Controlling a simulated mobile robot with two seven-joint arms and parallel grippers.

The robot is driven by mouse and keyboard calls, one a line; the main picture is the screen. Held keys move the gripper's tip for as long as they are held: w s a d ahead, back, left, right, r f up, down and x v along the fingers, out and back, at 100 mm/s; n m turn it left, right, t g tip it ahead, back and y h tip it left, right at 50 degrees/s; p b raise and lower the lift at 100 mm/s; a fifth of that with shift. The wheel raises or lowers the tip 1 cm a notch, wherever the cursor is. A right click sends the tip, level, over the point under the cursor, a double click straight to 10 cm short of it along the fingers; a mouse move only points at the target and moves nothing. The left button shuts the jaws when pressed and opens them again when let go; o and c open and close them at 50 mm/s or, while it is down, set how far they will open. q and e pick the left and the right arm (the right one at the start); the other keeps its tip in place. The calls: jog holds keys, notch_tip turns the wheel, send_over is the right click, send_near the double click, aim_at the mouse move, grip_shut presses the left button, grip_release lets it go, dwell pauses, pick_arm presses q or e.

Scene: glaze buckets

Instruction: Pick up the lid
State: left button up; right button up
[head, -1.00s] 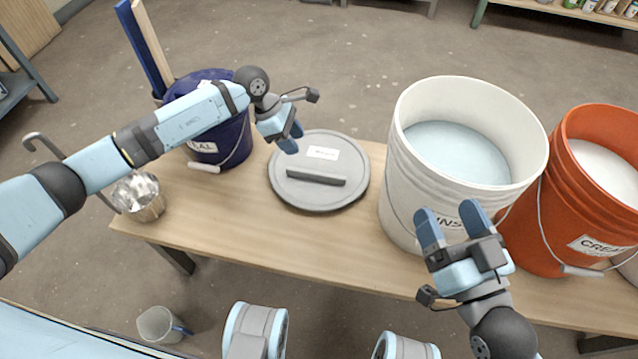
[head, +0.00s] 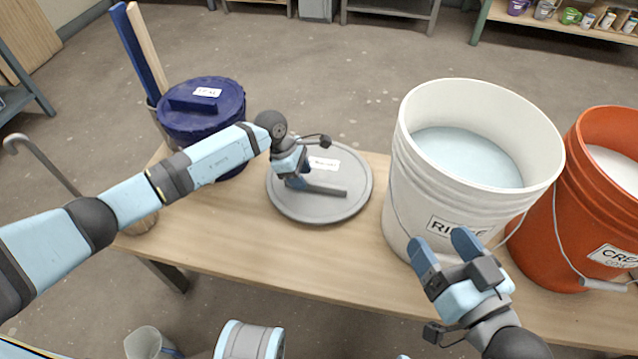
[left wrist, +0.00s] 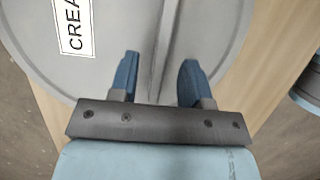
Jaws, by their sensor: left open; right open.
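A round grey lid (head: 320,210) with a raised bar handle (head: 328,190) and a white label lies flat on the wooden table. It fills much of the left wrist view (left wrist: 215,40), where part of the label reads "CREA". My left gripper (head: 294,182) is over the lid at the left end of the handle. In the left wrist view my left gripper (left wrist: 158,75) is open, with the handle bar (left wrist: 165,45) running between its blue fingers, apart from both. My right gripper (head: 445,248) is open and empty in front of the white bucket.
A white bucket (head: 400,170) of pale liquid stands right of the lid, and an orange bucket (head: 560,220) stands beyond it. A blue lidded bucket (head: 215,125) stands at the back left. The table's front strip (head: 270,245) is clear.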

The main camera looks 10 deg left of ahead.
pick_arm(q)
jog(key=shift+x, duration=0.8)
jog(key=shift+f+b, duration=0.2)
jog(key=shift+b, duration=0.15)
grip_shut()
